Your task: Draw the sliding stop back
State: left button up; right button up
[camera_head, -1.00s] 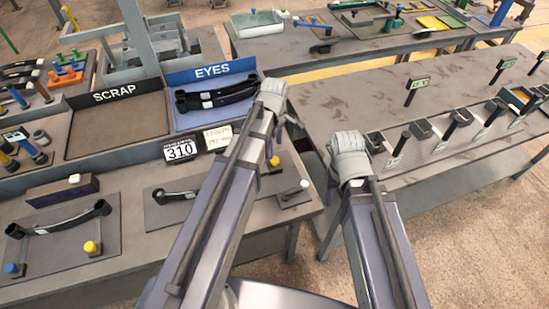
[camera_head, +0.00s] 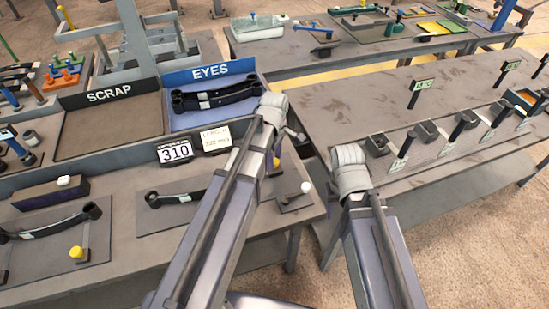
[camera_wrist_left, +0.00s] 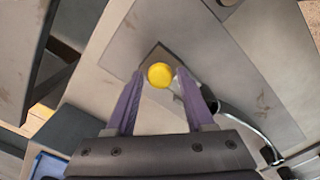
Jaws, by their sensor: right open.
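A yellow round knob (camera_wrist_left: 160,75) lies between the two purple fingertips of my left gripper (camera_wrist_left: 159,78) in the left wrist view. The fingers stand apart, with a narrow gap on each side of the knob. In the head view this yellow knob (camera_head: 277,162) shows just beside my left arm, which hides most of that gripper. A dark curved spring (camera_head: 175,198) lies on the plate to the left. A white knob (camera_head: 306,187) stands on a small plate to the right. I cannot tell which knobbed part is the sliding stop. My right gripper is hidden behind its arm.
Behind are a SCRAP tray (camera_head: 110,125) and a blue EYES tray (camera_head: 212,117) holding dark springs. A 310 sign (camera_head: 175,151) stands on the ledge. Another spring plate (camera_head: 98,240) with a yellow knob is at left. A second bench (camera_head: 350,105) is at right.

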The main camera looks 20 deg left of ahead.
pick_arm(q)
grip_shut()
dwell(1.1)
